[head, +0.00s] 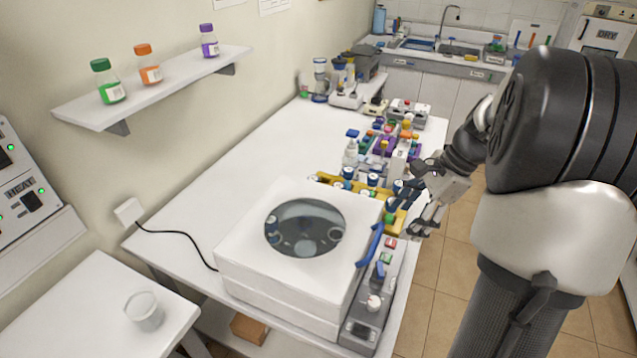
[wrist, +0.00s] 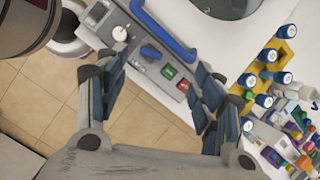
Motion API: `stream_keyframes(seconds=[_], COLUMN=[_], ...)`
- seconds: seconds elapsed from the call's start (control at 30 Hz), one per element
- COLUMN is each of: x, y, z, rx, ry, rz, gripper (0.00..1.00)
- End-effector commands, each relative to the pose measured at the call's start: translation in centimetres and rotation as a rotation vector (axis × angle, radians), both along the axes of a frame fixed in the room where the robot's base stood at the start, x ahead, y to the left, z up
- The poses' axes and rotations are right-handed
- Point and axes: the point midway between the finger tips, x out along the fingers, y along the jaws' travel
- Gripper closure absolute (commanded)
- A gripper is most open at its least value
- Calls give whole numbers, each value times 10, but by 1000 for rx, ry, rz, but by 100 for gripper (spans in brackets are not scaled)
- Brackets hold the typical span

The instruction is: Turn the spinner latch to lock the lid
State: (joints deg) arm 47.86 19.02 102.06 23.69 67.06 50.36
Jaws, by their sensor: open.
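The white spinner (head: 242,255) stands on the table, with its flat lid (head: 345,215) down and a round dark window in it. A curved blue handle (head: 370,245) sits along the lid's right edge; it also shows in the wrist view (wrist: 165,32). On the grey side panel, a small blue lever (head: 378,272), which looks like the latch, also shows in the wrist view (wrist: 150,53). My gripper (head: 408,210) is open and empty near the panel's far end. In the wrist view its fingers (wrist: 155,62) are spread either side of the panel's buttons.
The panel carries a green button (wrist: 168,72), a red button (wrist: 183,86) and a white knob (wrist: 120,34). A yellow rack (wrist: 262,75) of blue-capped bottles stands close behind the spinner. The table left of the rack is clear. Floor tiles lie to the right.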

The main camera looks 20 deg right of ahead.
Motion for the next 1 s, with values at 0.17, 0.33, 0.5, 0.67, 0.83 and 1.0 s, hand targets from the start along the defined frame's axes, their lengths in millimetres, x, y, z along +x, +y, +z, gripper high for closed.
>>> stream_keyframes(seconds=[0.17, 0.33, 0.5, 0.67, 0.83, 1.0], x=[-21, -22, -16, -10, -3, 3], y=[-42, -41, -30, -18, -5, 5], z=[-16, -31, -61, -95, -129, -158], rx=[42, 48, 48, 48, 47, 46], ry=[71, 80, 82, 82, 81, 80], rz=[-143, -156, -152, -152, -152, -152], gripper=[38, 38, 38, 38, 38, 38])
